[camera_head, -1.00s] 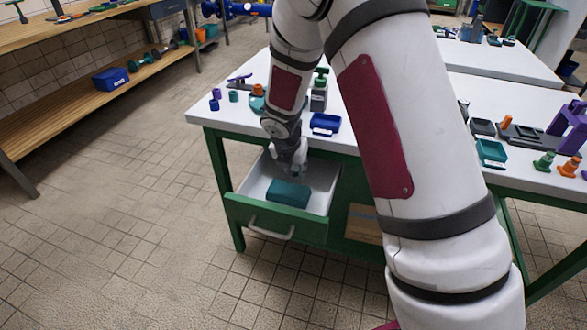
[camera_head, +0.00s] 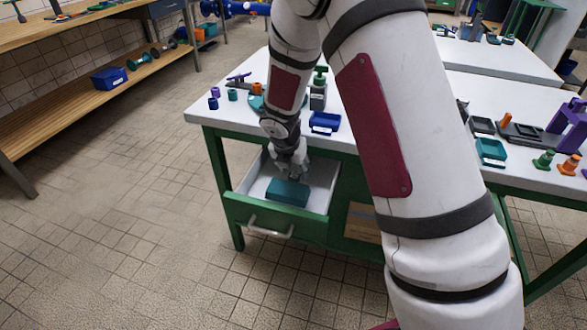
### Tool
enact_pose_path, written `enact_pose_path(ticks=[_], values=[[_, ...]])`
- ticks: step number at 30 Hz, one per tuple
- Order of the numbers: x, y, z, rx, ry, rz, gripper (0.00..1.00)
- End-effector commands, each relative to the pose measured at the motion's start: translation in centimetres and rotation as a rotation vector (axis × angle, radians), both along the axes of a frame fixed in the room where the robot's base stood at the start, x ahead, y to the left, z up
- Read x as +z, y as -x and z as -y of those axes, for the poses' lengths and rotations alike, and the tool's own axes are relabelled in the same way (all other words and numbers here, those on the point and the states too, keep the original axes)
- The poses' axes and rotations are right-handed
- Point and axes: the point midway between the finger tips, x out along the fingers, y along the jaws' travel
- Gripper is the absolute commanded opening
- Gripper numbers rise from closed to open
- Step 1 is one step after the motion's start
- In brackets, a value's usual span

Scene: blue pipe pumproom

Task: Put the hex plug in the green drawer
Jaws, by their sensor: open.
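The green drawer (camera_head: 255,221) is pulled out from the green-framed table and shows a white inside. A teal block (camera_head: 288,193) lies in it. My gripper (camera_head: 290,174) points down into the drawer, just behind and above the teal block. Its fingers are spread open, and I see nothing held between them. I cannot make out the hex plug; the drawer floor under and behind my gripper is partly hidden.
A wooden shelf stands far left. Open tiled floor lies in front of the drawer.

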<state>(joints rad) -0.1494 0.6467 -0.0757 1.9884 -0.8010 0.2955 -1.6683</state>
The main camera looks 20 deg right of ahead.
Motion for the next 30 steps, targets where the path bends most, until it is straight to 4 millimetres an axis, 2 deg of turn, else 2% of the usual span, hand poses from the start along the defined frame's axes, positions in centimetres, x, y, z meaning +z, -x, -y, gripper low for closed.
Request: enact_pose_path(ticks=[9, 15, 21, 28, 30], values=[[6.3, 1.8, -1.3, 0.001, -0.002, 0.004, 0.50], [9.6, 3.0, -2.1, -0.001, 0.000, 0.002, 0.50], [11.4, 3.6, -2.6, 0.000, 0.001, 0.001, 0.50], [11.8, 3.8, -2.7, -0.006, -0.001, 0.002, 0.50], [12.4, 4.1, -2.4, -0.040, -0.007, 0.010, 0.50]])
